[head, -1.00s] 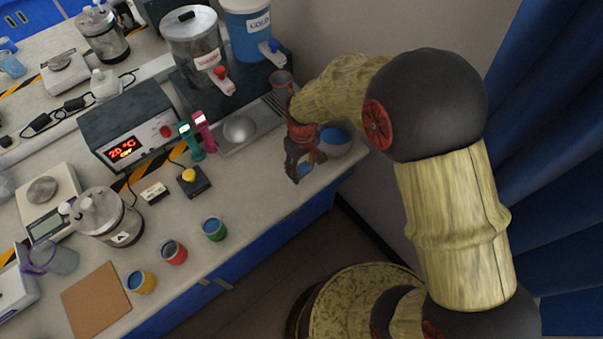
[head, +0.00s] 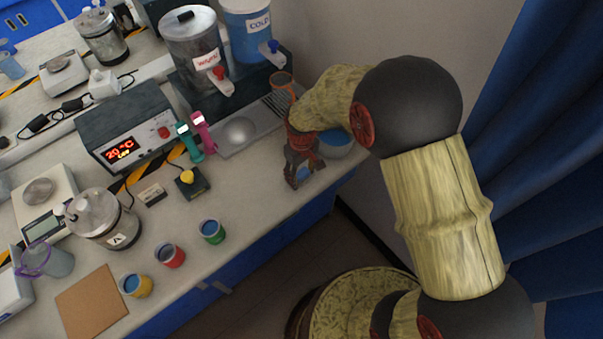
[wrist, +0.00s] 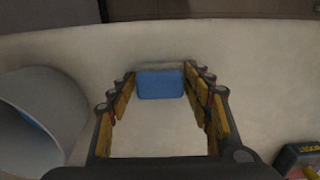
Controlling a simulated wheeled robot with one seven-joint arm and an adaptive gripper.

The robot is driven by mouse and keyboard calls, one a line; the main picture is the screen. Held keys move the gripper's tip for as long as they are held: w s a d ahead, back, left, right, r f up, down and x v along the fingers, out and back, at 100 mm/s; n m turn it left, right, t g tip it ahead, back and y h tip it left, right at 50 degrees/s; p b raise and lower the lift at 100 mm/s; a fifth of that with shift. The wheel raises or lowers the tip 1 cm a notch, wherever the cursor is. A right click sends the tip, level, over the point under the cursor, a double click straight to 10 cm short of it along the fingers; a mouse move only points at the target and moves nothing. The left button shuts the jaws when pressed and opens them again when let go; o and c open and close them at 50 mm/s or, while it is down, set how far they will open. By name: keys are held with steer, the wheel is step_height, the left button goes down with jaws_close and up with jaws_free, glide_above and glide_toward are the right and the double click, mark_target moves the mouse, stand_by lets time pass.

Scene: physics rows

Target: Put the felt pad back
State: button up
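A small blue block, which looks like the felt pad (wrist: 160,85), lies on the pale counter near its edge in the wrist view. In the head view only a bit of the blue pad (head: 303,172) shows between my fingers. My gripper (head: 303,180) points down at the counter's right end. In the wrist view my gripper (wrist: 160,90) is open, with one finger on each side of the pad. Only narrow gaps show beside the pad, and I see no clear contact.
A white bowl with blue inside (head: 336,146) stands close beside my gripper. A yellow-button box (head: 192,182) and several small paint cups, one green (head: 212,231), are to the left. A brown square mat (head: 91,302) lies at front left. Drink dispensers (head: 193,50) stand behind.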

steer(key=shift+o, duration=1.3)
steer(key=shift+r, duration=0.1)
step_height(320, 180, up, 12)
steer(key=p, duration=0.3)
steer(key=shift+r, duration=0.15)
step_height(320, 180, up, 9)
steer(key=m+t, duration=0.1)
glide_above(302, 173)
steer(key=s+d, duration=0.1)
steer(key=d, duration=0.2)
steer(key=s+d+r+m+t, duration=0.2)
steer(key=s+d+r, duration=0.3)
steer(key=r, duration=0.3)
steer(key=s+d+r+m+t, duration=0.1)
steer(key=s+d+r+m, duration=0.1)
steer(key=s, duration=0.5)
steer(key=s+d+r+m+t, duration=0.1)
steer(key=s+d+r, duration=0.3)
steer(key=s, duration=0.3)
steer(key=shift+r+m+t, duration=0.3)
steer(key=shift+r+m, duration=0.1)
steer(key=shift+r, duration=0.1)
